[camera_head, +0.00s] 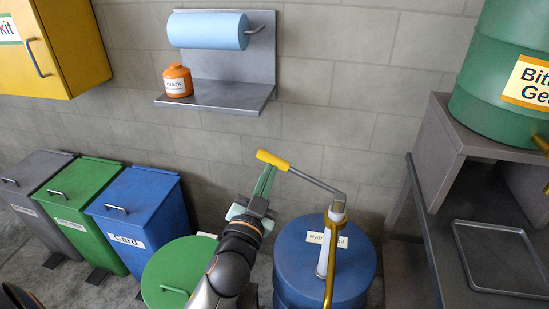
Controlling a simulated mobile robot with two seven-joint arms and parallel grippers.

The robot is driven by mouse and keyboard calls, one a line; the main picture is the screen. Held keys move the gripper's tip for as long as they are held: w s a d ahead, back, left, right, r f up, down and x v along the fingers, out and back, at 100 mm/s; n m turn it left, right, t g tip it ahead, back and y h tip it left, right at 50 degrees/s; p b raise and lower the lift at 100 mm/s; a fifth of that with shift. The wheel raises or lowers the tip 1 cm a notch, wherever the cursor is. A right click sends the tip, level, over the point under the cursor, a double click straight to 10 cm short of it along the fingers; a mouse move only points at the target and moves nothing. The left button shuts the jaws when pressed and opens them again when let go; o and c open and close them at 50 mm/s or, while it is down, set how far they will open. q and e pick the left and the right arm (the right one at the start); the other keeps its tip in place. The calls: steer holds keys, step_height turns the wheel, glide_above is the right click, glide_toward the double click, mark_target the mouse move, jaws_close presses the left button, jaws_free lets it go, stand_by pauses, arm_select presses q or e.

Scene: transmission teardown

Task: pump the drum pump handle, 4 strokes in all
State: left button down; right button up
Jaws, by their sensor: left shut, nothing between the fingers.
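The drum pump stands on a blue drum (306,262) whose label is partly hidden. It has a pale upright tube (323,255), a yellow curved pipe (330,275) and a grey lever ending in a yellow handle grip (272,160). The lever slopes up to the left from the pump top. My left gripper (269,170), with green fingers, is shut and empty. Its fingertips are right at the underside of the yellow grip; I cannot tell if they touch it. My right gripper is not in view.
A green-lidded drum (160,268) stands left of the blue drum, with blue (145,210), green and grey bins further left. A wall shelf (225,95) holds an orange bottle. At right are a bench with a metal tray (500,287) and a large green drum (490,65).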

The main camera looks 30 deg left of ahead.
arm_select(q)
steer(key=shift+w, duration=0.1)
steer(key=r+p, duration=0.1)
steer(key=p, duration=0.1)
glide_above(273, 159)
steer(key=d, duration=0.2)
steer(key=shift+s+a+f+b, duration=0.15)
steer(key=shift+s+a+f, duration=0.05)
steer(key=shift+f, duration=0.4)
steer(key=shift+s+a+f+b, duration=0.1)
steer(key=shift+s+a+f, duration=0.1)
steer(key=shift+f, duration=0.35)
steer(key=shift+s+a+f+b, duration=0.15)
steer(key=shift+a+f, duration=0.05)
steer(key=shift+f, duration=0.4)
steer(key=shift+a+f, duration=0.1)
